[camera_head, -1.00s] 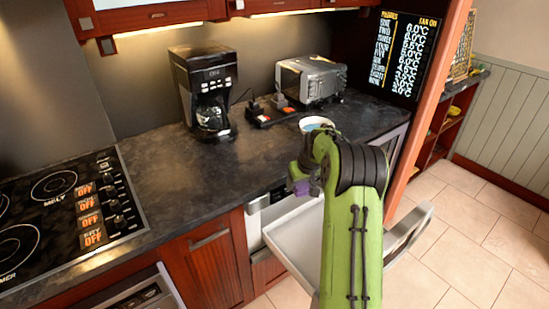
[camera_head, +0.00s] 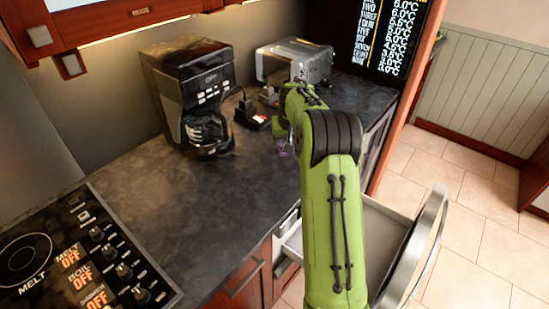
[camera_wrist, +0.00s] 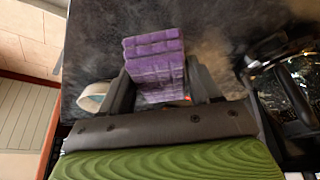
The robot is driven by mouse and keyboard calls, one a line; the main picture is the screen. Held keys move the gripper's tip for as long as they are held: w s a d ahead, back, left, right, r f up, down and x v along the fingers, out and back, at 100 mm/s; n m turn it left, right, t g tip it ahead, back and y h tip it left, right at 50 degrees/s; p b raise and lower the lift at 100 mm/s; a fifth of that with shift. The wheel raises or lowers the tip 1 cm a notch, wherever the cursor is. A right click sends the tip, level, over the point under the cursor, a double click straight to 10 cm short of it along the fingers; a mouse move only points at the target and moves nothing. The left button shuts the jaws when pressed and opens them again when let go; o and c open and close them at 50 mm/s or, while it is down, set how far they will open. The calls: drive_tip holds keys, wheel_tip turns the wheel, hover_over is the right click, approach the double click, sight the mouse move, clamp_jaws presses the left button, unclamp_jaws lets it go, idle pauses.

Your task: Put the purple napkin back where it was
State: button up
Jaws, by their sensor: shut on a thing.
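The purple napkin (camera_wrist: 154,62), a folded stack, is between the two fingers of my gripper (camera_wrist: 160,88) in the wrist view. The gripper is shut on it, above the dark counter. In the head view a bit of the purple napkin (camera_head: 284,148) shows at the gripper, over the counter to the right of the coffee maker. Much of the gripper is hidden by my green arm there.
An open drawer (camera_head: 378,232) juts out below the counter (camera_head: 232,190). A coffee maker (camera_head: 190,95) and a toaster (camera_head: 295,62) stand at the back. A white bowl (camera_wrist: 95,97) is beside my gripper. The counter left of it is clear.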

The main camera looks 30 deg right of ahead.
sight(286, 168)
drive_tip(key=shift+w+f, duration=0.1)
drive_tip(key=shift+f, duration=0.15)
drive_tip(key=f, duration=0.3)
drive_tip(key=f+b, duration=0.1)
drive_tip(key=f, duration=0.5)
drive_tip(key=shift+s+d, duration=0.2)
drive_tip(key=shift+s, duration=0.1)
drive_tip(key=shift+f+b, duration=0.2)
drive_tip(key=shift+b, duration=0.15)
drive_tip(key=o, duration=1.1)
drive_tip(key=shift+a, duration=0.1)
